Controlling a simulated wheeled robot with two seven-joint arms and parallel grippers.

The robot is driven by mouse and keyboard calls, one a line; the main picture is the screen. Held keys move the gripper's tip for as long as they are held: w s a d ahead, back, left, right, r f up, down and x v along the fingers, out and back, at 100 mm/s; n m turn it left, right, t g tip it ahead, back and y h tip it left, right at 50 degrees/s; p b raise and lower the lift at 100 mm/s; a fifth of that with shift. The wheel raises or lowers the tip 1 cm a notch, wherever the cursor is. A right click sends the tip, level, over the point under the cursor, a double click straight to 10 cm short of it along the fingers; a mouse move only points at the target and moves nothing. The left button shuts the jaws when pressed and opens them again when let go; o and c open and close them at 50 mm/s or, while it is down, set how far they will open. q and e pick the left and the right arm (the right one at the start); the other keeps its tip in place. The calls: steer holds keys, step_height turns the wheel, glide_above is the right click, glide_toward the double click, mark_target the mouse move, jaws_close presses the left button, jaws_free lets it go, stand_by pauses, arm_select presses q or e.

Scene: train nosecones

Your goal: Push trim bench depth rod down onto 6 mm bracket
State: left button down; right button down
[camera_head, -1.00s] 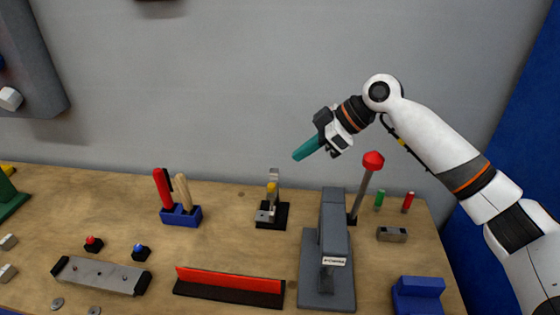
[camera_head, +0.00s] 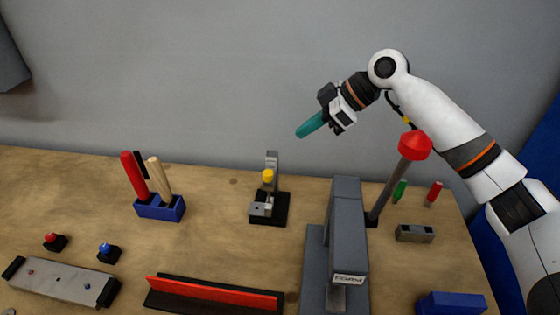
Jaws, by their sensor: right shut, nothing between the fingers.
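A small gauge stand with a black base (camera_head: 281,220) is on the wooden bench at the middle. A grey upright rises at its back, and a yellow-topped rod (camera_head: 267,177) stands in front of it. This looks like the depth rod. A small grey metal block (camera_head: 260,209) sits low on the base, perhaps the bracket; I cannot tell if the rod touches it. My right gripper (camera_head: 302,132) has teal fingers, shut and empty, pointing down-left in the air above and to the right of the stand. My left gripper is not in view.
A grey press (camera_head: 345,235) with a red-knobbed lever (camera_head: 415,146) stands right of the stand. A blue holder (camera_head: 160,208) with handled tools is left. A red strip (camera_head: 215,290) lies in front. The bench between holder and stand is mostly clear.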

steer(key=p, duration=0.4)
glide_above(264, 172)
steer(key=d, duration=0.2)
step_height(264, 172, down, 7)
steer(key=f, duration=0.2)
steer(key=f+p, duration=0.1)
steer(key=f, duration=0.1)
steer(key=shift+s+d, duration=0.35)
